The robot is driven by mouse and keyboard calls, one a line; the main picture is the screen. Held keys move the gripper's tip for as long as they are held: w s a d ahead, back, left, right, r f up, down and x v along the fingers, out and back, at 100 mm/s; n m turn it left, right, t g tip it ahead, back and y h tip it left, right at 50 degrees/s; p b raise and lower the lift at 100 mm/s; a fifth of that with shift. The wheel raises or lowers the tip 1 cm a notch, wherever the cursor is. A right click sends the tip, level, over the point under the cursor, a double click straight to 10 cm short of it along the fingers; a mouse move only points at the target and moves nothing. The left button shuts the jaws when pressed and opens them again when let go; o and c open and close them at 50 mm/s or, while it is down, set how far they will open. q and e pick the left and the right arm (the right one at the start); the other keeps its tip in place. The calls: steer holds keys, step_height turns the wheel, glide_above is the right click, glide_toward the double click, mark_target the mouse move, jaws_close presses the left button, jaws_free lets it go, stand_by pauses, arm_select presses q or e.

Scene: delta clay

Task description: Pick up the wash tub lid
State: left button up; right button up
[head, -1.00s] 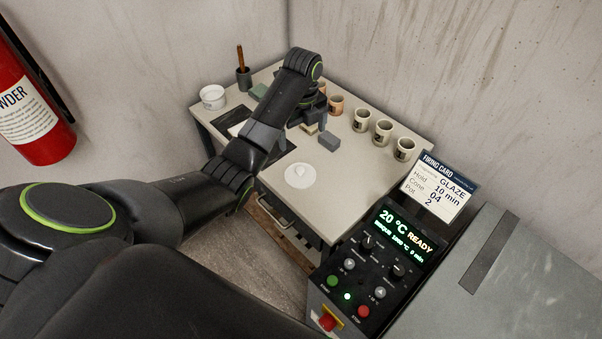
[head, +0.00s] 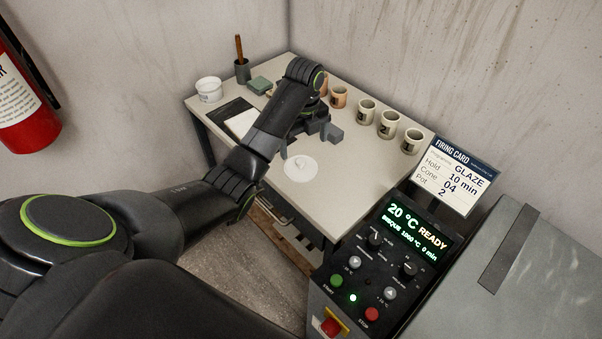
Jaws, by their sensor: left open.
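The wash tub lid, a white round disc with a small knob on top (head: 301,169), lies flat near the front edge of the table. My left gripper (head: 306,140) is open and empty, just behind the lid and above the table. Its fingers are partly hidden by my own arm, and I cannot tell its exact height. It looks apart from the lid. My right gripper is out of view.
The table (head: 375,165) bears a row of mugs (head: 389,124) along its back right. A white tub (head: 208,90) stands at the back left corner. The control panel (head: 385,255) is at front right.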

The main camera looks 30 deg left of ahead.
mark_target(302, 162)
arm_select(q)
step_height(302, 162, down, 9)
steer(key=shift+s+a+r+p, duration=0.15)
steer(key=shift+p, duration=0.5)
steer(key=c, duration=0.7)
